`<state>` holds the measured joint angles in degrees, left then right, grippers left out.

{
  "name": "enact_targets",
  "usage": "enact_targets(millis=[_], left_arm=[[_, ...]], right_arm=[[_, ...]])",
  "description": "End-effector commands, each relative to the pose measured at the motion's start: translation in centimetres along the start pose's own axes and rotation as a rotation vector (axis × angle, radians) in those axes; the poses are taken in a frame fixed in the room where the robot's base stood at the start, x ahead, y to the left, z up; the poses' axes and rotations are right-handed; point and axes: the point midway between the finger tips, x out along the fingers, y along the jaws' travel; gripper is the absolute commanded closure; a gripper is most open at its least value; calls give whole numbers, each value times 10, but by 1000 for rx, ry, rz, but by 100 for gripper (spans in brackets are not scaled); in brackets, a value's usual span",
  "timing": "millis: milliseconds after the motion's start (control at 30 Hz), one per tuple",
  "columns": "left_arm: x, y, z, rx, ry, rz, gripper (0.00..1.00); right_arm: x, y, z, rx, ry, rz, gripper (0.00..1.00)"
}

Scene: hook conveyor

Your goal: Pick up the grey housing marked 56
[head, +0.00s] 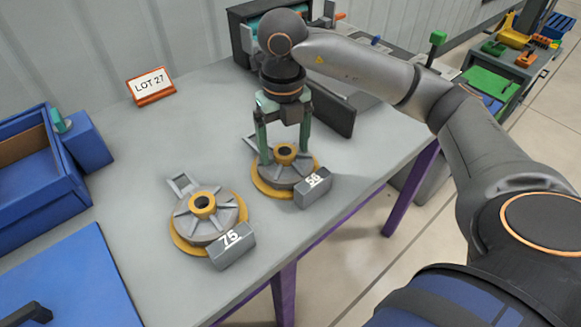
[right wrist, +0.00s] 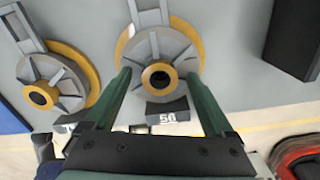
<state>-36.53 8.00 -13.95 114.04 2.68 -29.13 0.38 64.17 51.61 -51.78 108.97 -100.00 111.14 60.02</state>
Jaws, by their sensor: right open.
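The grey housing marked 56 (head: 290,171) sits on the grey table, with a yellow ring, spokes, a yellow hub and a grey block labelled 56. It also shows in the right wrist view (right wrist: 142,49), with its label block below the hub. My right gripper (head: 284,152) is open and points down over this housing, its two green fingers on either side of the hub. I cannot tell whether the fingers touch it. A similar housing marked 75 (head: 208,217) lies to the left; it also shows in the right wrist view (right wrist: 50,83). My left gripper is not in view.
A blue bin (head: 42,185) and a blue panel (head: 75,285) are at the left. A LOT 27 sign (head: 151,86) stands at the back. A dark upright plate (head: 330,112) stands close behind my right gripper. The table's front edge is near both housings.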

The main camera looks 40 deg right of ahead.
Motion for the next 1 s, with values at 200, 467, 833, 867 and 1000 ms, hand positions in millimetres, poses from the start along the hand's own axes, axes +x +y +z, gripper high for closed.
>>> enact_targets(millis=[200, 467, 833, 867, 1000], left_arm=[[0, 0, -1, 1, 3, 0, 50], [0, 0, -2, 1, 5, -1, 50], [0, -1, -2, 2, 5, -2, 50], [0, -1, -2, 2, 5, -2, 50], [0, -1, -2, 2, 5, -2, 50]], right_arm=[[0, 0, 0, 0, 0, 0, 27], [-1, 0, 0, 0, 0, 0, 56], [-1, 0, 0, 0, 0, 0, 98], [-1, 0, 0, 0, 0, 0, 100], [-1, 0, 0, 0, 0, 0, 100]])
